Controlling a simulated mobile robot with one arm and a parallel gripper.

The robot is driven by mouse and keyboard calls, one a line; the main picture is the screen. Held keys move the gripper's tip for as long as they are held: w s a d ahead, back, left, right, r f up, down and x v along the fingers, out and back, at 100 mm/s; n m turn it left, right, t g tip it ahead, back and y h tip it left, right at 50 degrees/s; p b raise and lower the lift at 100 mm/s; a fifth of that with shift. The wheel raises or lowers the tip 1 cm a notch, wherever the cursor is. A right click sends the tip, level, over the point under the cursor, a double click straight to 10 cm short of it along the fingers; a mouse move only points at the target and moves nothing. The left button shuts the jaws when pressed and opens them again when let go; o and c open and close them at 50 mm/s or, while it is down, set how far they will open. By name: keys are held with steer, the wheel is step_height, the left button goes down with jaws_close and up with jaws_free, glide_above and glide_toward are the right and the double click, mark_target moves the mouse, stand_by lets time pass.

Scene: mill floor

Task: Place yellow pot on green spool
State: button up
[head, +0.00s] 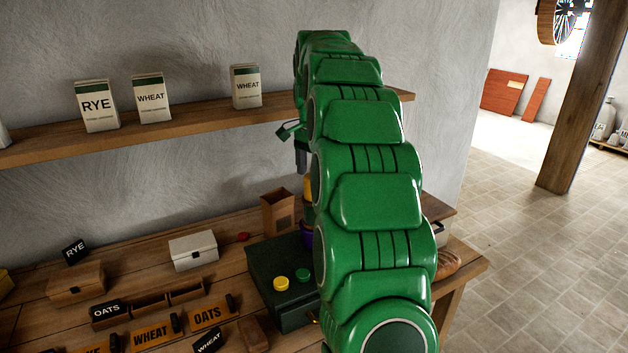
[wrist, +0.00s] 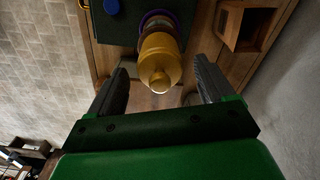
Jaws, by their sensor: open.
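The yellow pot (wrist: 158,62) shows in the wrist view between and beyond the fingertips of my gripper (wrist: 161,66). My gripper is open and holds nothing. A purple round piece (wrist: 157,16) shows behind the pot. In the head view, only a sliver of the yellow pot (head: 308,187) shows left of my arm, with purple (head: 305,236) lower down. My gripper (head: 301,160) is above the pot there, its fingers pointing down. I cannot make out a green spool for certain; my arm hides much of that area.
A dark green box (head: 283,302) carries a yellow disc (head: 280,283) and a green disc (head: 303,274). An open wooden box (head: 278,212) stands close behind. A shelf (head: 200,122) with flour packets runs along the wall. A white box (head: 193,251) sits to the left.

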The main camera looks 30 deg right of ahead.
steer(key=shift+r, duration=1.65)
steer(key=shift+s+a, duration=0.25)
steer(key=shift+a, duration=0.1)
steer(key=s+a+f+n, duration=0.2)
steer(key=s+a+n, duration=0.5)
steer(key=s+a, duration=0.95)
steer(key=s+a+f+n, duration=0.2)
steer(key=s+f, duration=0.1)
steer(key=s, duration=0.6)
steer(key=s+a+f+n+g, duration=0.1)
steer(key=s+f+n, duration=0.2)
steer(key=s, duration=0.6)
steer(key=s+a+f+n, duration=0.2)
steer(key=s+f, duration=0.2)
steer(key=s, duration=0.5)
steer(key=shift+a+f+g, duration=0.3)
steer(key=shift+f+g, duration=0.05)
steer(key=shift+g, duration=0.05)
